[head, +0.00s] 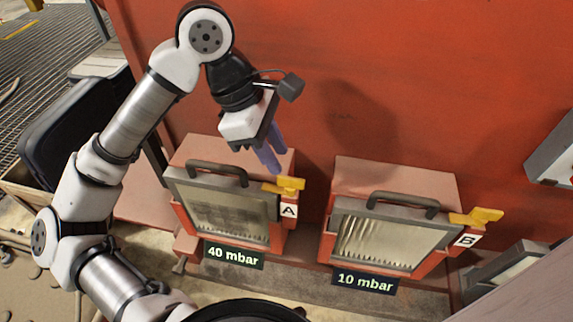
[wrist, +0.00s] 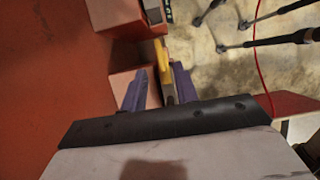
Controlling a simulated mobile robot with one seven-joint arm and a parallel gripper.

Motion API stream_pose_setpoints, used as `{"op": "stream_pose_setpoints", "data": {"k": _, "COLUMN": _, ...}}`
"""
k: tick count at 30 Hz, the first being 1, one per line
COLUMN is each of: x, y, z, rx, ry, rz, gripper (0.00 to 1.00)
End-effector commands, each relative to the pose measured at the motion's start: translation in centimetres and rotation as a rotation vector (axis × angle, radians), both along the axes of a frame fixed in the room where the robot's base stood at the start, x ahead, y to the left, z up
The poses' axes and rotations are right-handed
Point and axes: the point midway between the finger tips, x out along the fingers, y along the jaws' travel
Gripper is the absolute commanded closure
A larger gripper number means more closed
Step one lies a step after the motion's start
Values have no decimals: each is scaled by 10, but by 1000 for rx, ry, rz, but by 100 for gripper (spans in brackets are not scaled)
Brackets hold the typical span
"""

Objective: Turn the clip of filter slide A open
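My gripper (head: 275,161) points down just above and behind this clip. In the wrist view its two purple fingers (wrist: 160,74) are apart, with a yellow clip (wrist: 166,68) showing in line with the gap between them. I cannot tell whether the fingers touch the clip.
Filter slide B (head: 383,238), labelled "10 mbar", stands to the right with its own yellow clip (head: 477,217). A red wall (head: 430,90) rises close behind both housings. A dark case (head: 70,130) stands at the left. A red cable (wrist: 257,50) shows in the wrist view.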

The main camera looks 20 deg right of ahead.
Motion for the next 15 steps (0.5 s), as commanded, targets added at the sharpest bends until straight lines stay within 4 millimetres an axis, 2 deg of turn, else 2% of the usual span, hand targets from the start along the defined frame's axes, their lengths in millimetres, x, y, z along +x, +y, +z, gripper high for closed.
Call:
{"op": "stream_pose_setpoints", "data": {"k": 7, "x": -10, "y": -14, "z": -38, "rx": -1, "ry": 3, "rz": -1, "gripper": 70}}
{"op": "stream_pose_setpoints", "data": {"k": 15, "x": -13, "y": -19, "z": -54, "rx": -3, "ry": 0, "rz": 1, "gripper": 70}}
